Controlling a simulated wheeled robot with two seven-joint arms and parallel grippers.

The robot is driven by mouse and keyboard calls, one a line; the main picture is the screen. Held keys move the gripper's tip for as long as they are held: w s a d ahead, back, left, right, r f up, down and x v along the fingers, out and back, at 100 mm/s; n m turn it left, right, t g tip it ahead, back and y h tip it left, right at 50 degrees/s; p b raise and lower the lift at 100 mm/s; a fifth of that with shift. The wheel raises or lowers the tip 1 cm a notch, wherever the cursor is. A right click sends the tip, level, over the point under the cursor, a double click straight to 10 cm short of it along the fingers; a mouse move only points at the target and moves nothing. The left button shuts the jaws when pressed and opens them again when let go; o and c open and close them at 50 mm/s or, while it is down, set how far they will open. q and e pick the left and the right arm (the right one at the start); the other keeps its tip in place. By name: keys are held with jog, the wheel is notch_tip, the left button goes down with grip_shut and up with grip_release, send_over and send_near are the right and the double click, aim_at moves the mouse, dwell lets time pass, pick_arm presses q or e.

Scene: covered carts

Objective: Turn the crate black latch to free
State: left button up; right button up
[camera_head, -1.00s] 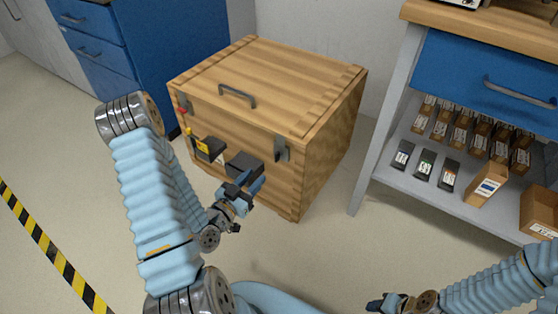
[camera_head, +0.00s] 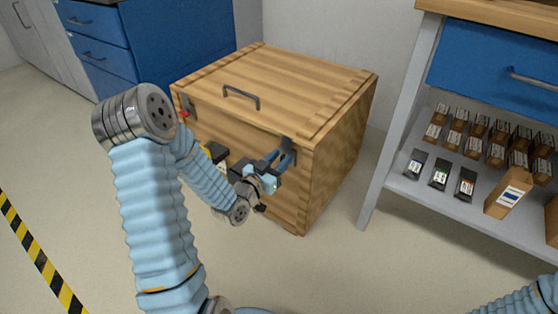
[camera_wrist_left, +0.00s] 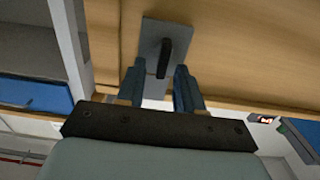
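The wooden crate (camera_head: 225,130) stands on the floor with its lid down. Its latch at the front right corner is a grey plate (camera_wrist_left: 151,45) with a black lever (camera_wrist_left: 175,47), seen in the left wrist view; in the head view the latch (camera_head: 289,146) is partly covered by my fingers. My left gripper (camera_head: 279,158) is at this latch. In the left wrist view the left gripper (camera_wrist_left: 161,72) is open, its fingers apart on either side of the lever's near end, with gaps visible. My right gripper is out of view.
The lid has a dark handle (camera_head: 241,96). A red piece (camera_head: 184,114) and a dark block (camera_head: 216,152) show on the crate front, partly behind my left arm. A workbench with a shelf (camera_head: 420,194) of boxes stands at right; blue cabinets (camera_head: 180,45) stand behind.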

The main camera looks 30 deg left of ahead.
pick_arm(q)
grip_shut()
jog(key=shift+n+b, duration=0.3)
jog(key=n, duration=0.1)
jog(key=n+b, duration=0.1)
jog(key=shift+a+f+n, duration=0.15)
jog(key=shift+a+n, duration=0.1)
jog(key=shift+n, duration=0.15)
jog(key=n, duration=0.1)
jog(key=n+b, duration=0.1)
jog(key=n, duration=0.1)
jog(key=shift+a+n, duration=0.25)
jog(key=shift+n, duration=0.05)
jog(key=n, duration=0.4)
jog(key=shift+w+a+f+n+b, duration=0.1)
jog(key=shift+a+f+n+b, duration=0.2)
jog(key=shift+b, duration=0.1)
jog(key=n, duration=0.4)
jog(key=shift+a+f+n, duration=0.1)
jog(key=shift+f+n, duration=0.15)
jog(key=shift+n, duration=0.15)
